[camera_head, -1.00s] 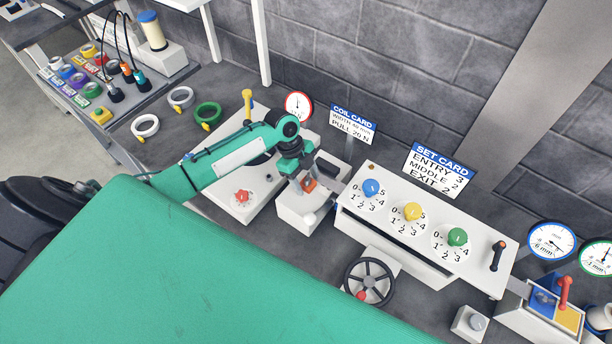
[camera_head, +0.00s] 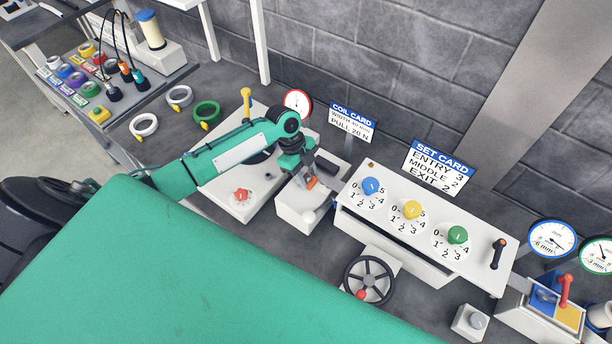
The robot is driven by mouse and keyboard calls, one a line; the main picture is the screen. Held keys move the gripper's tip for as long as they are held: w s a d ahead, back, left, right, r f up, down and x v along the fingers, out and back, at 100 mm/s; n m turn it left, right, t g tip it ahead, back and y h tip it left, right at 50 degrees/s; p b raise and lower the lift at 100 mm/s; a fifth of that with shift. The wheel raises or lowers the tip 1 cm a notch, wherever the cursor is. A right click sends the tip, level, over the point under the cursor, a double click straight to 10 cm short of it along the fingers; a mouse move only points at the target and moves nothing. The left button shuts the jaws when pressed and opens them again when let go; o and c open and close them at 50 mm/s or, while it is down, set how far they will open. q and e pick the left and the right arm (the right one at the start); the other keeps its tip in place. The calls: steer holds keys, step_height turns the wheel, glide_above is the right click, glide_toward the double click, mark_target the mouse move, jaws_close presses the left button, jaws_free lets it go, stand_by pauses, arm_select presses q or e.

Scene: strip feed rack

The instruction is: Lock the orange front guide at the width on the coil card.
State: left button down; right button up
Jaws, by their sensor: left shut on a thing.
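The orange front guide (camera_head: 312,183) shows as a small orange piece on the white guide block (camera_head: 292,216), left of the white knob panel. My left gripper (camera_head: 307,180) reaches down over this block and is shut on the orange guide, partly hiding it. The coil card (camera_head: 352,121) stands behind, with a blue header; its width line is partly legible and below it reads PULL 20 N. A pale round knob (camera_head: 309,216) sits on the block's front. My right gripper is not in view.
The white panel with blue (camera_head: 371,186), yellow (camera_head: 412,209) and green (camera_head: 457,235) knobs stands to the right. The set card (camera_head: 438,167) is behind it. A handwheel (camera_head: 369,280) is in front. A red knob (camera_head: 242,194) lies left of the block.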

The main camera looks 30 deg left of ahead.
arm_select(q)
steer(key=c, duration=0.9)
jaws_free()
steer(key=shift+w+a+r+b, duration=0.1)
steer(key=shift+a+r+b, duration=0.2)
steer(key=shift+r, duration=0.15)
steer(key=b+v, duration=0.4)
steer(key=v, duration=0.8)
steer(key=shift+a+r, duration=0.1)
steer(key=shift+r, duration=0.3)
